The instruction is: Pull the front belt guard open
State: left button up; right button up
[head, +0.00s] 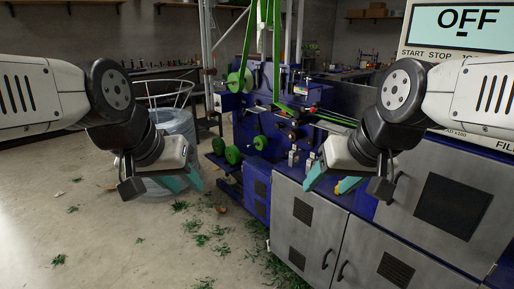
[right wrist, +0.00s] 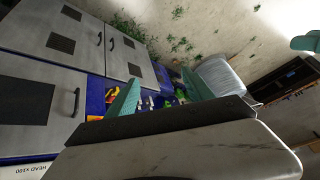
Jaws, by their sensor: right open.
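The blue machine (head: 300,130) with green belts (head: 262,45) stands ahead, right of centre. I cannot tell for sure which panel is the front belt guard; a blue panel with a dark vent (head: 257,188) is at its lower front left. My right gripper (head: 332,180) is open and empty, in front of the machine above the grey cabinet doors. Its teal fingers also show in the right wrist view (right wrist: 160,95). My left gripper (head: 183,179) hangs left of the machine, in front of a wrapped grey drum (head: 178,125). It holds nothing visible; its finger gap is unclear.
Grey doors (head: 306,225) with black handles form the machine's lower front. A control panel reading OFF (head: 462,28) rises at upper right. Green scraps (head: 198,240) litter the concrete floor. The floor at left is mostly free.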

aim_at(257, 185)
jog(key=i+j, duration=0.4)
jog(key=i, duration=0.2)
jog(key=i+j, duration=0.65)
jog(key=i, duration=0.35)
jog(key=i+j, duration=0.15)
jog(key=i, duration=0.45)
jog(key=i+l, duration=0.15)
